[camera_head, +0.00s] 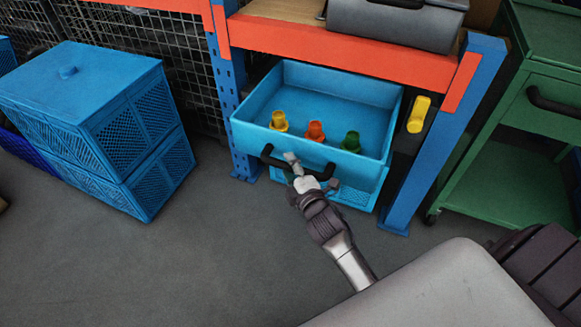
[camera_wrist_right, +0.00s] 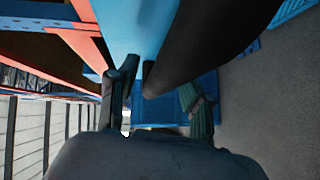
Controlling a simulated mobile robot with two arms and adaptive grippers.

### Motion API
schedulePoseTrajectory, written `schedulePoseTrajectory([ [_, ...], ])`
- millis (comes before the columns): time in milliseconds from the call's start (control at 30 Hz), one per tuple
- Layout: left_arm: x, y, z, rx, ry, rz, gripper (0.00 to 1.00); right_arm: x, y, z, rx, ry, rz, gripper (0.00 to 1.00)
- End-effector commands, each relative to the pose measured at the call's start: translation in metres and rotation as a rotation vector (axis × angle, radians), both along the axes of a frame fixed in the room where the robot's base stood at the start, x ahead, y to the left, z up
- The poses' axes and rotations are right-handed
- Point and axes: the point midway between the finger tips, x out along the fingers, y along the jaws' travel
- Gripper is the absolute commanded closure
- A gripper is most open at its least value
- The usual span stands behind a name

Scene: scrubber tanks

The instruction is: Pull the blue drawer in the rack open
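The blue drawer (camera_head: 340,92) sits low in the rack and stands partly out, so its inside shows. It holds a yellow, an orange and a green piece. Its black curved handle (camera_head: 268,157) is on the front face. The handle looms large in the right wrist view (camera_wrist_right: 215,40). My right gripper (camera_head: 311,171) is at the handle, its two fingers spread apart on either side of the bar. In the wrist view the fingers (camera_wrist_right: 158,95) are also apart; whether they touch the bar is unclear. My left gripper is not in view.
The orange and blue rack (camera_head: 340,50) frames the drawer, with a grey case (camera_head: 395,22) above. A yellow piece (camera_head: 418,114) is by the right post. Blue crates (camera_head: 90,120) stand left, a green cart (camera_head: 500,150) right. The floor (camera_head: 200,250) in front is clear.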

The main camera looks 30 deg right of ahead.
Motion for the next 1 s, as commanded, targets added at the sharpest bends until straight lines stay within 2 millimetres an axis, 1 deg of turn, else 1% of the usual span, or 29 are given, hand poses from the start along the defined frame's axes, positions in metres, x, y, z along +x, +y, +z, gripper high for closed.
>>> schedulePoseTrajectory([
  [167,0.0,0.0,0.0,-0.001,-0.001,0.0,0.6,-0.002,0.0,0.001,0.0,-0.001,0.0,0.51],
  [267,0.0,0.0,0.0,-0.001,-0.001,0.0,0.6,-0.011,0.001,0.001,0.0,0.001,0.0,0.51],
  [367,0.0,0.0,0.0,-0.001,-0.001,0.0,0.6,-0.027,0.002,0.003,0.001,0.001,0.0,0.51],
  [600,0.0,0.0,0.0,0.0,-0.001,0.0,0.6,-0.079,0.005,0.01,0.002,0.002,-0.001,0.51],
  [700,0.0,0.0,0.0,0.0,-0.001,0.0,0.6,-0.096,0.006,0.013,0.0,0.002,-0.001,0.51],
  [833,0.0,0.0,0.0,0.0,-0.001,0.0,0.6,-0.112,0.008,0.015,0.001,0.001,0.0,0.51],
  [1000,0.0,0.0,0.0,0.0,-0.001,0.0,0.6,-0.119,0.008,0.017,0.001,0.0,0.0,0.51],
])
